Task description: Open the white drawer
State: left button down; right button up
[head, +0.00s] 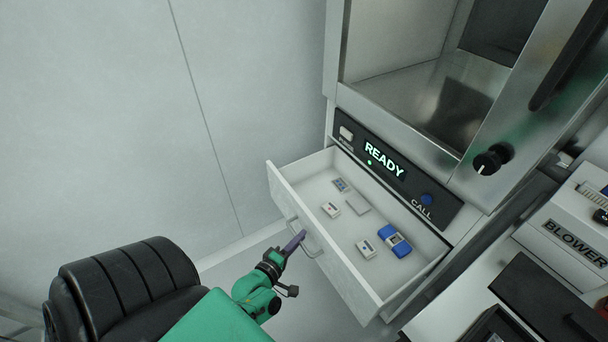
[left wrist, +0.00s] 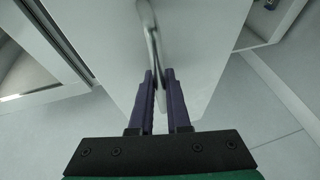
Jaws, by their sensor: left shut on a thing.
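The white drawer (head: 322,242) stands pulled well out below the READY panel, with its inside in plain view. Its metal handle (head: 312,250) is on the front face. My left gripper (head: 301,236) is at the handle, with its purple fingers shut on it. In the left wrist view the handle (left wrist: 150,38) runs down between the two purple fingers (left wrist: 160,80), against the white drawer front (left wrist: 98,50). Several small boxes and a blue item (head: 395,241) lie in the drawer. My right gripper is not in view.
The machine's dark panel (head: 400,175) with the READY display and blue CALL button is above the drawer. A box marked BLOWER (head: 573,243) stands at the right. A pale wall fills the left. Grey floor shows below the drawer.

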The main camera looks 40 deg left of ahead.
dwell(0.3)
pick_arm(q)
jog(key=c, duration=0.9)
grip_release()
jog(key=shift+s, duration=0.1)
jog(key=v, duration=1.4)
jog(key=shift+s+a, duration=0.1)
jog(key=shift+s, duration=0.15)
